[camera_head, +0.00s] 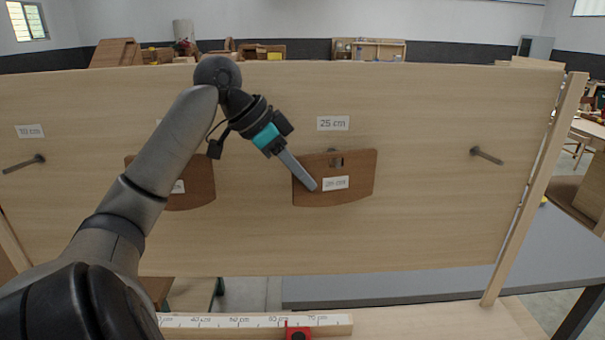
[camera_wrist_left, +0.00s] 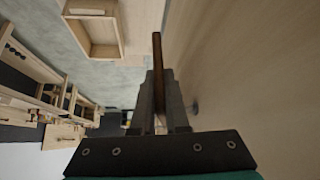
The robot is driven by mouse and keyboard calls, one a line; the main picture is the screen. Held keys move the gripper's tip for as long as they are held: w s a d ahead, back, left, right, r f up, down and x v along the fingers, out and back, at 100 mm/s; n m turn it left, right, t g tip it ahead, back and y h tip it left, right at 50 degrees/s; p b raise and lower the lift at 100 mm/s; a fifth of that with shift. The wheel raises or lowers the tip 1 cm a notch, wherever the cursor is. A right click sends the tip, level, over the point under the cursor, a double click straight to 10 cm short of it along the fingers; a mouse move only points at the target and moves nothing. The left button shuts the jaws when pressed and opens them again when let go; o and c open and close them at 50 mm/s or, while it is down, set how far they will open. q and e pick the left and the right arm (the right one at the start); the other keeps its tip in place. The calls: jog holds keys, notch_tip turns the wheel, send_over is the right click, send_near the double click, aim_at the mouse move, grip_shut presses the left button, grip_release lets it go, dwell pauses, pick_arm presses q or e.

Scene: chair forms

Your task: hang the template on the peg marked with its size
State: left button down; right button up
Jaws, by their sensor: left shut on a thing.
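A brown wooden template (camera_head: 360,182) with a curved lower edge is against the upright board under the "25 cm" label (camera_head: 333,123). Its own label is small and seems to read 25 cm. A dark peg (camera_head: 333,151) shows at its top edge, by a slot; I cannot tell whether the peg passes through the slot. My left gripper (camera_head: 308,182) is shut on the template's left part. In the left wrist view the template (camera_wrist_left: 157,60) shows edge-on between the fingers (camera_wrist_left: 160,100), close beside the board. My right gripper is not in view.
A second brown template (camera_head: 198,192) is on the board, partly behind my left arm. Bare pegs stick out at the far left (camera_head: 25,163), under a label, and at the right (camera_head: 487,155). A ruler (camera_head: 250,322) with a red slider (camera_head: 298,332) lies in front.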

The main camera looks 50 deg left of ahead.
pick_arm(q)
jog(key=c, duration=0.8)
grip_release()
jog(key=shift+c, duration=0.2)
jog(key=b+v, duration=0.3)
jog(key=v, duration=1.2)
jog(key=shift+s+r, duration=0.1)
